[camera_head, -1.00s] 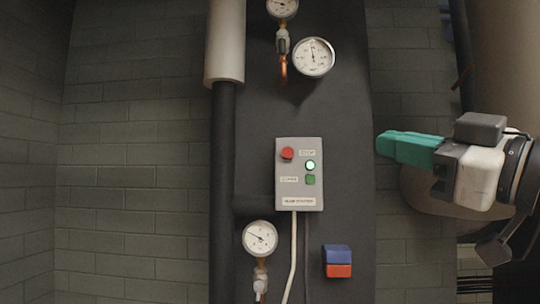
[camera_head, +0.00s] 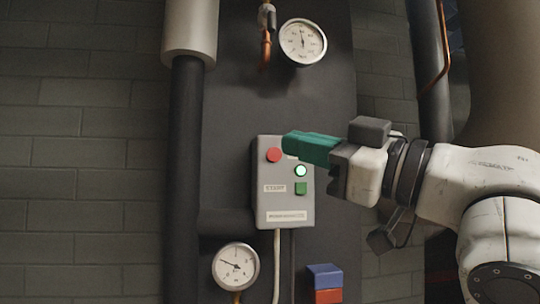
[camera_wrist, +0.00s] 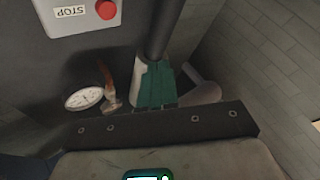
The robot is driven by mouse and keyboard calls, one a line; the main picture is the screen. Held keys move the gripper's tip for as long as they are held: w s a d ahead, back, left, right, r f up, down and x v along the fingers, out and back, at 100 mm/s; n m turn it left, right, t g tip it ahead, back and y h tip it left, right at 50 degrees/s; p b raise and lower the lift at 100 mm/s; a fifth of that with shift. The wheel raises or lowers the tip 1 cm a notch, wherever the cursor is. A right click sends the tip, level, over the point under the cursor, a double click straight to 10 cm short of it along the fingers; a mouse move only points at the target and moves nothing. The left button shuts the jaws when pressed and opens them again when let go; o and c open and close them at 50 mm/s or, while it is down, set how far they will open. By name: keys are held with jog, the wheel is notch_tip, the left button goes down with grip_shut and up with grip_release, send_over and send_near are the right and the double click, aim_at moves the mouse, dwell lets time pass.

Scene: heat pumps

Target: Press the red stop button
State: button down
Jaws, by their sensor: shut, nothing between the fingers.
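The red stop button (camera_head: 273,155) is at the upper left of a grey control box (camera_head: 262,205) on a dark panel. It also shows in the wrist view (camera_wrist: 106,9), beside an upside-down STOP label (camera_wrist: 71,11). My gripper (camera_head: 290,142) has green fingers, shut and empty. In the head view its tips lie just right of the red button and cover most of the STOP label. In the wrist view the fingers (camera_wrist: 154,75) are apart from the button, which lies to their upper left.
A lit green lamp (camera_head: 300,170) and a green button (camera_head: 301,188) sit lower on the box. Gauges (camera_head: 302,41) and (camera_head: 236,267) hang above and below it. A dark vertical pipe (camera_head: 184,150) runs on the left. A blue and red block (camera_head: 325,280) is at lower right.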

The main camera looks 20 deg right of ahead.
jog(key=shift+w, duration=0.1)
jog(key=w+d, duration=0.1)
jog(key=w, duration=0.7)
jog(key=shift+w+d+p, duration=0.2)
jog(key=shift+d+p, duration=0.2)
jog(key=shift+p, duration=0.05)
dwell(1.7)
jog(key=shift+w, duration=0.4)
jog(key=shift+w+d, duration=0.15)
jog(key=shift+w, duration=0.2)
dwell(0.6)
jog(key=shift+s, duration=0.8)
jog(key=shift+s+a, duration=0.2)
jog(key=shift+s, duration=0.6)
jog(key=shift+s+a, duration=0.25)
jog(key=shift+s, duration=0.6)
jog(key=shift+s+a, duration=0.2)
jog(key=shift+s, duration=0.6)
